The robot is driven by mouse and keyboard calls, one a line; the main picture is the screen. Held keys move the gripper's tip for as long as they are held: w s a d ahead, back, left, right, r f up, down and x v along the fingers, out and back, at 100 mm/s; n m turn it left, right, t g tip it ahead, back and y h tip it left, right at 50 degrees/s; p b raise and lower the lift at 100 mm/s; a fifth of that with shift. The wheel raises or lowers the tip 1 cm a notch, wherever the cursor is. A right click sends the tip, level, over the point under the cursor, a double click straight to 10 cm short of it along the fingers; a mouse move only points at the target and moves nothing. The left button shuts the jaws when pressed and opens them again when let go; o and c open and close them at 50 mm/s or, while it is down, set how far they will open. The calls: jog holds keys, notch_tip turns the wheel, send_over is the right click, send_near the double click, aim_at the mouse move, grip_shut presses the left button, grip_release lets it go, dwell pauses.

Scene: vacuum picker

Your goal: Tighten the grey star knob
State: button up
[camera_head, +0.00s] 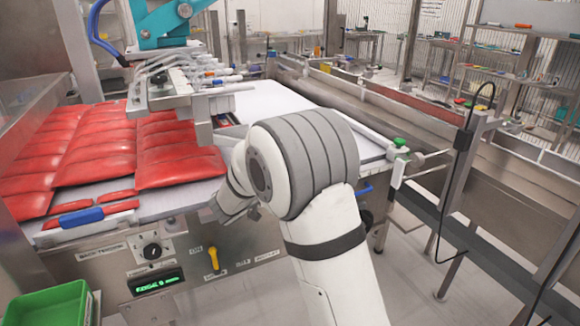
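I cannot make out a grey star knob in the head view; my arm covers part of the machine's front edge and what lies behind it. My white and grey arm reaches up from the bottom and bends left at a banded joint. Its far end, with my gripper (222,208), is small and mostly hidden at the front edge of the white bed (270,100). I cannot see whether its fingers are open or touch anything. A black round knob (152,250) sits on the front panel, left of my gripper. A yellow lever (213,258) is just below my gripper.
Red pouches (95,150) lie in rows on the bed's left. A picker head (185,85) with hoses hangs above them. A green knob (399,142) tops a post at the bed's right corner. A green bin (48,306) is at bottom left. Steel rails run along the right.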

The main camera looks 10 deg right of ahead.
jog(key=shift+r, duration=0.15)
jog(key=o, duration=1)
jog(key=shift+c, duration=0.2)
jog(key=v, duration=0.7)
jog(key=shift+s+a, duration=0.2)
jog(key=shift+a, duration=0.15)
